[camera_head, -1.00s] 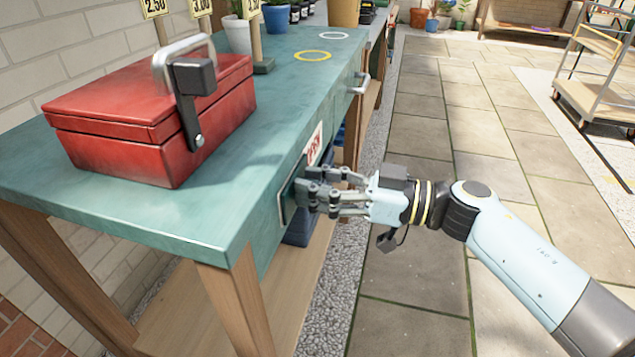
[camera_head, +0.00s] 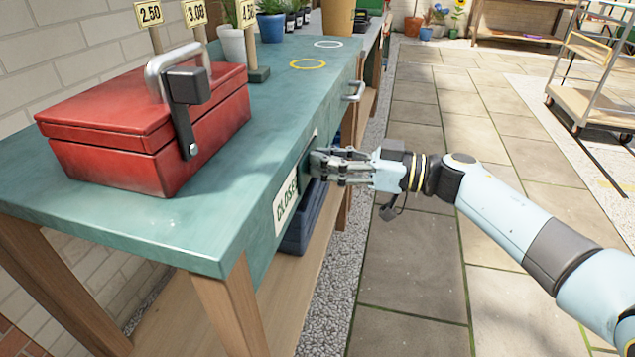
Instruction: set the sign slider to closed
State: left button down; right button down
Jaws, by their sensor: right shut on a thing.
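The sign (camera_head: 286,202) is on the front edge of the green table. Its white face shows green letters that read "CLOSE", with the end of the word cut off or covered. My right gripper (camera_head: 318,163) is at the far end of the sign, against the table's front edge, shut on the sign slider. The slider itself is mostly hidden behind the fingers. My left gripper is not in view.
A red metal box (camera_head: 150,125) with a raised handle stands on the green table (camera_head: 215,215). A drawer handle (camera_head: 354,91) sticks out farther along the front. Dark blue crates (camera_head: 297,232) sit on the shelf below.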

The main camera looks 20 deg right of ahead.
jog(key=shift+w+d, duration=0.7)
jog(key=shift+w, duration=0.25)
jog(key=c, duration=1.2)
grip_release()
jog(key=shift+w+d, duration=0.1)
jog(key=shift+w, duration=0.05)
jog(key=shift+o, duration=0.2)
jog(key=v, duration=1.2)
